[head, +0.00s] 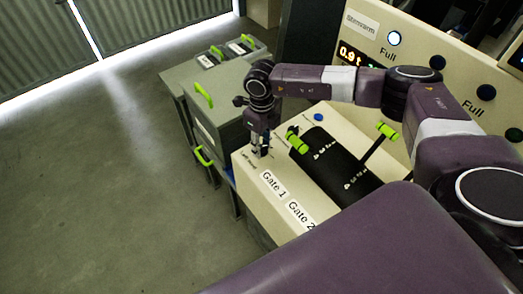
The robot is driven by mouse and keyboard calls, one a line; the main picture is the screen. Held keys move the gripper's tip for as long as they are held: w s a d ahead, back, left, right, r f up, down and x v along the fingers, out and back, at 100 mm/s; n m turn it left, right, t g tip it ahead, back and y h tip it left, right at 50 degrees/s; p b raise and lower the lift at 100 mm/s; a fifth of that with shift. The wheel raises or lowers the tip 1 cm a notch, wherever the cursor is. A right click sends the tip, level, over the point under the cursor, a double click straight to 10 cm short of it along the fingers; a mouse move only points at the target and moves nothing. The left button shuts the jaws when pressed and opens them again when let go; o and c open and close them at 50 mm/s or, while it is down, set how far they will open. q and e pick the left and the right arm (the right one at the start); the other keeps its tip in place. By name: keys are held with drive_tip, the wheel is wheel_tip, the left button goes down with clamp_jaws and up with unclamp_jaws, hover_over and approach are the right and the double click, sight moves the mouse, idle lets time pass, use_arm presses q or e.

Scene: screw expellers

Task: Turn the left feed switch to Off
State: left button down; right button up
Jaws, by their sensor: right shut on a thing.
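My right gripper (261,151) points straight down at the left end of the cream control console (251,181). It is shut on the left feed switch, beside a small label (247,158) that seems to begin with "Left". The fingers cover the switch, so its setting cannot be read. My left gripper is not in view.
Two levers with green handles, one nearer (299,143) and one farther (387,130), stand on a black plate right of the gripper. Grey bins with green handles (204,95) stand left of the console. Open floor (90,200) lies left.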

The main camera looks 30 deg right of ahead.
sight(262, 146)
drive_tip(key=n+b, duration=0.3)
drive_tip(key=shift+f, duration=0.15)
drive_tip(key=shift+r+n+b, duration=0.2)
drive_tip(key=shift+n+b, duration=0.75)
drive_tip(key=shift+n, duration=0.15)
drive_tip(key=shift+w, duration=0.1)
drive_tip(key=o, duration=1.1)
drive_tip(key=shift+o, duration=0.2)
drive_tip(key=shift+r, duration=0.1)
wheel_tip(262, 146, up, 12)
